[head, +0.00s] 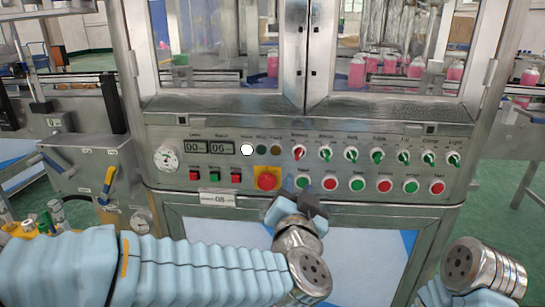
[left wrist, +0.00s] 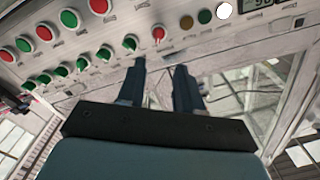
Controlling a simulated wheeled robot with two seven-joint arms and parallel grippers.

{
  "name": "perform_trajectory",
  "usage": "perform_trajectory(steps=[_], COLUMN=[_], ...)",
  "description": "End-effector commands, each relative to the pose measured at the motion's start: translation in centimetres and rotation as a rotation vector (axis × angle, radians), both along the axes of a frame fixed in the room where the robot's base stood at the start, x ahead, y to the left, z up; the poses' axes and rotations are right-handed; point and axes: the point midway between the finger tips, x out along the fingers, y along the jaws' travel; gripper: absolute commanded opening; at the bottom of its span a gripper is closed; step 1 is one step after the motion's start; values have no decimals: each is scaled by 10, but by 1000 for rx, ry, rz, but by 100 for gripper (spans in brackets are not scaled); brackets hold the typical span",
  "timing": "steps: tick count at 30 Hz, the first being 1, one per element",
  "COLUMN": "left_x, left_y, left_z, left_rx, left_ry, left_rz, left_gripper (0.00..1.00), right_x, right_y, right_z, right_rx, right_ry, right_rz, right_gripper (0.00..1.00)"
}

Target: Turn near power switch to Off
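A row of rotary switches with white rims runs along the upper right of the steel control panel. The leftmost has a red knob (head: 298,153) and the others have green knobs, such as the green knob (head: 325,154) beside it. Their labels are too small to read, so I cannot tell which is the power switch. My left gripper (head: 298,201) is below the row, near the push buttons. In the left wrist view its two fingers (left wrist: 160,66) are apart and empty, with the red knob (left wrist: 158,34) lined up beyond the gap. My right gripper is out of view.
A red emergency stop (head: 267,180) on a yellow plate and several round push buttons (head: 330,184) lie close to my left gripper. A white lamp (head: 247,150) and displays are to the left. Glass doors stand above; pink bottles (head: 357,70) are behind them.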

Motion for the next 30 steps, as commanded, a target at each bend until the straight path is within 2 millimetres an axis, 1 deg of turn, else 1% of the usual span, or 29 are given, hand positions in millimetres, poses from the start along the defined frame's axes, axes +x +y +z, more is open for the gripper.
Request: perform_trajectory(steps=[2, 5, 12, 15, 18, 21, 24, 30], left_x=[9, 27, 84, 104, 119, 129, 134, 135], left_y=[1, 1, 1, 1, 1, 0, 0, 0], left_z=[-1, -1, -1, -1, -1, -1, -2, -2], left_rx=[1, 4, 3, 2, 3, 2, 2, 2], left_ry=[2, 2, 2, 3, 2, 2, 3, 2], left_rz=[3, 4, 2, 3, 1, 0, -1, -1], left_gripper=[35, 35, 35, 35, 35, 35, 35, 35], right_x=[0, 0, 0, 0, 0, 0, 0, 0], right_y=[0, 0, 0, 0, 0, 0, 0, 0], right_z=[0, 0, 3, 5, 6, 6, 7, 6], right_rx=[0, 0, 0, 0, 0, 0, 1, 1], right_ry=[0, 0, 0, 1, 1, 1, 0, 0], right_rz=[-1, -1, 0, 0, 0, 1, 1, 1], right_gripper=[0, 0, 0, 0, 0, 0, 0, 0])
